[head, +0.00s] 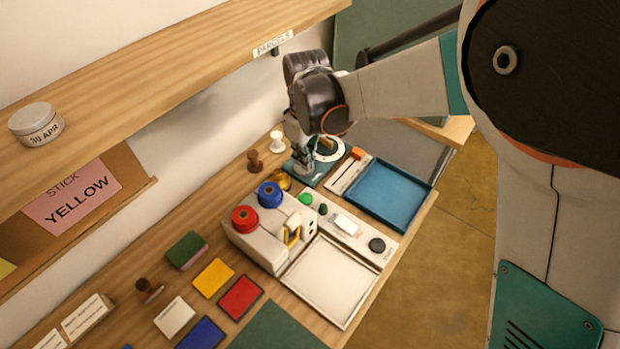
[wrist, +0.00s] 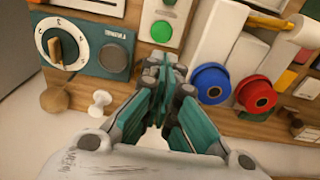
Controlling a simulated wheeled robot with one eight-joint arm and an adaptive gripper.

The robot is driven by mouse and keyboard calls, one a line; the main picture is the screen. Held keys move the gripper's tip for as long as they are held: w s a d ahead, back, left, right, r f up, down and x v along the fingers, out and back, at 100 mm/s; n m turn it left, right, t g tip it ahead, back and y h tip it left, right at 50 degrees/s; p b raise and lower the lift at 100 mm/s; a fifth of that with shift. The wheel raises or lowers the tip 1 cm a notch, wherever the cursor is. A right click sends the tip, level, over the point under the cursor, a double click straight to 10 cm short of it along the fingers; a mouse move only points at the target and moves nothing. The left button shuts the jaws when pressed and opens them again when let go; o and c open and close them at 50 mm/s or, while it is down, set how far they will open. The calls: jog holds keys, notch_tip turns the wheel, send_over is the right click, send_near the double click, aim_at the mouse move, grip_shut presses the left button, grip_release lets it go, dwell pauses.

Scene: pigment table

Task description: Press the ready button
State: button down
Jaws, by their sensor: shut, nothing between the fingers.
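A round green button (wrist: 162,33) sits on a white plate near the top middle of the wrist view. It also shows in the head view (head: 306,199), at the near-wall end of a white panel (head: 362,243). That panel also has a dark round button (head: 377,245). I cannot read which button is marked ready. My gripper (wrist: 165,74) is shut and empty, its tips just below the green button in the wrist picture; I cannot tell the gap. In the head view my gripper (head: 302,168) is beside the dial plate (head: 318,176).
The dial (wrist: 62,45) and a grey round button (wrist: 115,58) lie left in the wrist view. A white machine with blue (head: 270,194) and red (head: 245,219) spools stands close by. A blue tray (head: 388,193) lies right. A wooden shelf (head: 170,70) overhangs the wall side.

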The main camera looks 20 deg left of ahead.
aim_at(303, 197)
jog(key=shift+f, duration=0.1)
jog(key=f+b, duration=0.1)
jog(key=f, duration=0.3)
jog(key=f+b, duration=0.2)
jog(key=f, duration=0.3)
jog(key=f+b, duration=0.1)
jog(key=f, duration=0.3)
jog(key=shift+w+a+f+b, duration=0.15)
jog(key=shift+a+f+b, duration=0.1)
jog(key=shift+a+b, duration=0.1)
jog(key=shift+f, duration=0.15)
jog(key=shift+f+b, duration=0.65)
jog(key=shift+f, duration=0.4)
jog(key=shift+d+r, duration=0.1)
jog(key=shift+r, duration=0.05)
notch_tip(303, 197, up, 14)
jog(key=p, duration=0.5)
jog(key=shift+s+d, duration=0.25)
jog(key=shift+d, duration=0.05)
